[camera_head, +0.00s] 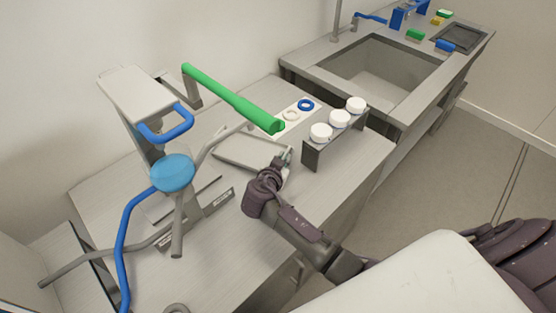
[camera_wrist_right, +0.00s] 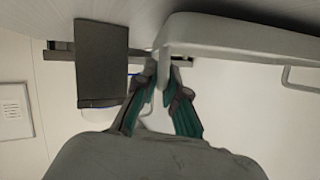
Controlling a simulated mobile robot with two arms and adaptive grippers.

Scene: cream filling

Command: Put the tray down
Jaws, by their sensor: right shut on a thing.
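A flat light-grey tray (camera_head: 240,152) is over the grey counter (camera_head: 235,250) in the middle of the head view, left of my right gripper (camera_head: 284,158). The right gripper is shut on the tray's near right edge. In the right wrist view, the green-padded fingers of the right gripper (camera_wrist_right: 163,85) close around a pale part of the tray (camera_wrist_right: 240,36). I cannot tell whether the tray touches the counter. My left gripper is not in view.
A machine with a green lever (camera_head: 230,98), a blue knob (camera_head: 173,172) and grey spokes stands left of the tray. A rack (camera_head: 312,154) with white-topped containers stands to the right. A white plate with rings (camera_head: 292,115) lies behind.

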